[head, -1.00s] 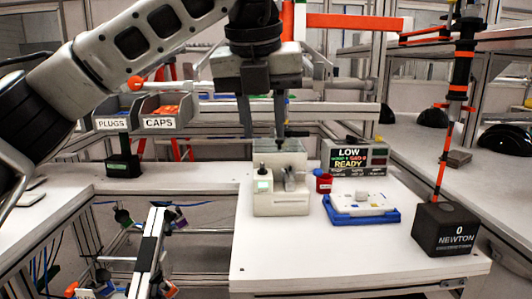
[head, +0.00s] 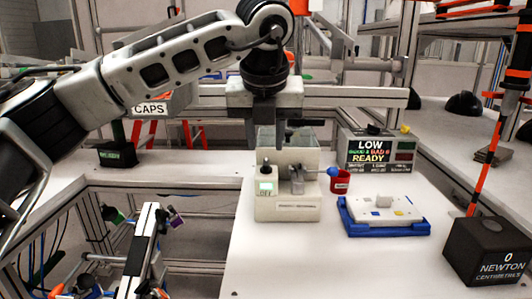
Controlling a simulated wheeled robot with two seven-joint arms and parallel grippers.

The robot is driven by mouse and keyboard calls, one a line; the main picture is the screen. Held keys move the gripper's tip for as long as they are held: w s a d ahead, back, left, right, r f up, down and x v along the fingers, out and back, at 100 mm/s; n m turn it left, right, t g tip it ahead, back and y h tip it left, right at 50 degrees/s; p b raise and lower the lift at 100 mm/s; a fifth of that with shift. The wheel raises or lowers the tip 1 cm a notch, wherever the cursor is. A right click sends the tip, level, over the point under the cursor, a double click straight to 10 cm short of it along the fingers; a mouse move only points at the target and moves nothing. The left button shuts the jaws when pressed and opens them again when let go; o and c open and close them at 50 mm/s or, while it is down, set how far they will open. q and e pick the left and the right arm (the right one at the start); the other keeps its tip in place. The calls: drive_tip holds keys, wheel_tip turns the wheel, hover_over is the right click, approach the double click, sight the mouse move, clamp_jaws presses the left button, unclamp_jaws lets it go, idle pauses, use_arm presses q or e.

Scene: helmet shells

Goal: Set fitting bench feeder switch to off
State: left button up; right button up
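The bench feeder (head: 287,208) is a pale box on the white bench, with a small lit green display (head: 266,186). Dark lettering just below the display appears to read OFF. A lever with a blue ball end (head: 333,171) sticks out from the feeder to the right. A short black knob (head: 265,168) stands above the display. My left gripper (head: 278,145) points down over the feeder's rear part, apart from the blue ball. Its fingers overlap the feeder, so their spacing and any contact are unclear.
A red cup (head: 340,182) stands right of the feeder, close to the blue ball. A status screen (head: 374,150) reads LOW and READY. A blue tray (head: 350,222) holds a white plate. A dark NEWTON block (head: 487,250) stands at right. The front bench is clear.

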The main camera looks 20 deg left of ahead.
sight(266, 163)
use_arm(q)
drive_tip(key=shift+x, duration=2.3)
drive_tip(key=shift+w, duration=0.1)
clamp_jaws()
